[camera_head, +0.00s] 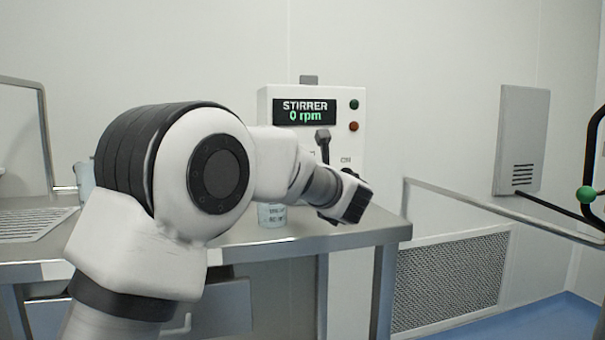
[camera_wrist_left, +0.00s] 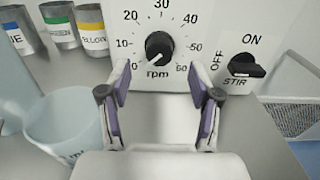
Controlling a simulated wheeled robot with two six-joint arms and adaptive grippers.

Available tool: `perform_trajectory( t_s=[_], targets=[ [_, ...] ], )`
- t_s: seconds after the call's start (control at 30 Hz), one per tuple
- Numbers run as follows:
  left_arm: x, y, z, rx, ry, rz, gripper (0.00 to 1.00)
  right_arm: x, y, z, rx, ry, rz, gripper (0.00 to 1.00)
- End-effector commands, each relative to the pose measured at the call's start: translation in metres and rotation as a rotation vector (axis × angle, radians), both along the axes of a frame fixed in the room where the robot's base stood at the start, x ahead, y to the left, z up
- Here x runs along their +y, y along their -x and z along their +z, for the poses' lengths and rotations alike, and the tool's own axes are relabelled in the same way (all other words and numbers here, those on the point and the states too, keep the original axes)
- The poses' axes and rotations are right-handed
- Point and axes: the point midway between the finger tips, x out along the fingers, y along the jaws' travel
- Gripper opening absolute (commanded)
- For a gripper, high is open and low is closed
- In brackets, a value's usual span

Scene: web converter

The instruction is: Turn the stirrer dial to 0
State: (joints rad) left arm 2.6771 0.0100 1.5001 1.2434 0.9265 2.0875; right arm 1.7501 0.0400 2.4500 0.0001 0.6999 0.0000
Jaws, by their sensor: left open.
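The stirrer is a white box (camera_head: 347,104) at the back of the metal bench, and its display (camera_head: 304,112) reads 0 rpm. Its black round dial (camera_wrist_left: 159,46) shows in the left wrist view, ringed by numbers from 0 to 60 above the word rpm. A small pale mark on the dial seems to face the lower left, near the 0. My left gripper (camera_wrist_left: 160,88) is open and empty, its two fingers apart just below and in front of the dial, not touching it. In the head view my arm hides the dial.
A black STIR switch (camera_wrist_left: 246,66) with OFF and ON labels sits right of the dial. A pale beaker (camera_wrist_left: 66,124) stands lower left of the gripper. Cans with blue, green (camera_wrist_left: 60,24) and yellow labels stand behind it. The bench edge (camera_head: 385,235) and a metal rail (camera_head: 490,208) lie to the right.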

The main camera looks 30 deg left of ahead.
Motion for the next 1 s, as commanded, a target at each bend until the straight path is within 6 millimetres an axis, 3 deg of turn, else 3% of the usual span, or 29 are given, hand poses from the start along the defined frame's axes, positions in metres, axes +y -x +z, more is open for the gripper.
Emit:
perform_trajectory(
  t_s=[0.1, 0.3, 1.0],
  targets=[
    [-0.026, 0.021, 0.001, 0.000, -0.004, -0.002, 0.63, 0.000, 0.000, 0.000, 0.000, 0.000, 0.000, 0.39],
    [-0.052, 0.044, 0.000, 0.000, -0.003, 0.000, 0.63, 0.000, 0.000, 0.000, 0.000, 0.000, 0.000, 0.39],
    [-0.055, 0.048, 0.000, -0.001, -0.001, 0.000, 0.63, 0.000, 0.000, 0.000, 0.000, 0.000, 0.001, 0.39]
  ],
)
